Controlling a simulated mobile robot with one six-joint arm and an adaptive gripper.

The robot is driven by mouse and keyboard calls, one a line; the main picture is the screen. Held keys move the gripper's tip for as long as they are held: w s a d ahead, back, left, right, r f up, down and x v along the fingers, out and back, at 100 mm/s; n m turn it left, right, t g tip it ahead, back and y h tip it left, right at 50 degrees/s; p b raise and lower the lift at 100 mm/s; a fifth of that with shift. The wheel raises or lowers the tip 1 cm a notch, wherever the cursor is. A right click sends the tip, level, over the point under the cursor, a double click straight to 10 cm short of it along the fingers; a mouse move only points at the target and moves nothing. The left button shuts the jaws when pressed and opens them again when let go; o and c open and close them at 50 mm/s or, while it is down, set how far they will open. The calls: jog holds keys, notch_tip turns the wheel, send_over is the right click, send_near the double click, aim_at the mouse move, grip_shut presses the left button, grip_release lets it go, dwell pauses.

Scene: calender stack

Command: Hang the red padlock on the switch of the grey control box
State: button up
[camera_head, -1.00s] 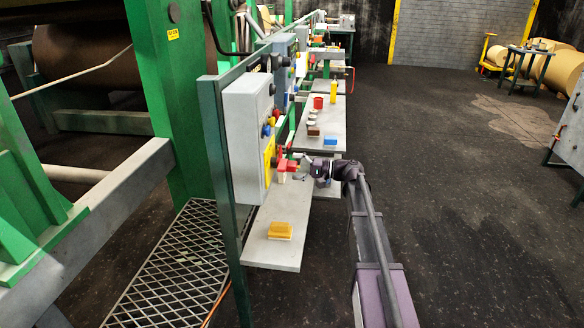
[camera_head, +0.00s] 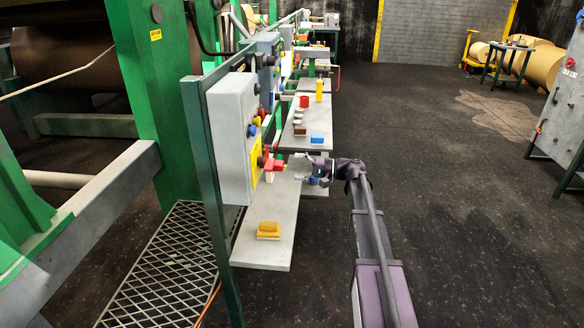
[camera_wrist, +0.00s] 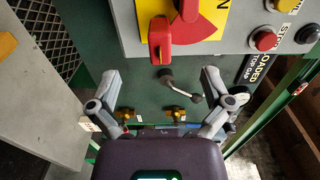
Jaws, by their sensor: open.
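The grey control box (camera_head: 228,130) is fixed to a green post. Its switch has a yellow plate (camera_wrist: 214,14) and a red handle (camera_wrist: 189,9), cut off by the top edge of the wrist view. The red padlock (camera_wrist: 162,38) is at this switch, beside the handle; it also shows in the head view (camera_head: 274,164). Its shackle is hidden, so I cannot tell whether it passes through the handle. My gripper (camera_wrist: 161,77) is open and empty, its fingers apart and clear of the padlock. In the head view my gripper (camera_head: 314,171) is right of it.
A grey shelf (camera_head: 253,250) below the box bears a yellow block (camera_head: 269,229). A farther shelf (camera_head: 312,110) holds a blue block (camera_head: 318,139), a yellow bottle (camera_head: 319,90) and small items. A metal lever (camera_wrist: 181,84) shows between my fingers.

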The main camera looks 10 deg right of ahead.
jog(key=shift+s+d, duration=0.15)
jog(key=shift+d, duration=0.4)
jog(key=s+a+f+n+g+h+p, duration=0.1)
jog(key=s+a+f+g+h+p, duration=0.1)
jog(key=s+a+f+h, duration=0.4)
jog(key=s+a+f+n+g+h+p, duration=0.1)
jog(key=s+a+f+g+h+p, duration=0.15)
jog(key=s, duration=0.65)
jog(key=s+d+f+h+p, duration=0.1)
jog(key=s+d+h, duration=0.1)
jog(key=s+h, duration=0.2)
jog(key=s+d+f+n+g+h+p, duration=0.1)
jog(key=s+h, duration=0.3)
jog(key=s, duration=0.5)
jog(key=shift+d+f+n+h+p, duration=0.2)
jog(key=shift+d+n+h+p, duration=0.15)
jog(key=shift+d+p, duration=0.4)
jog(key=shift+d, duration=0.1)
dwell(0.7)
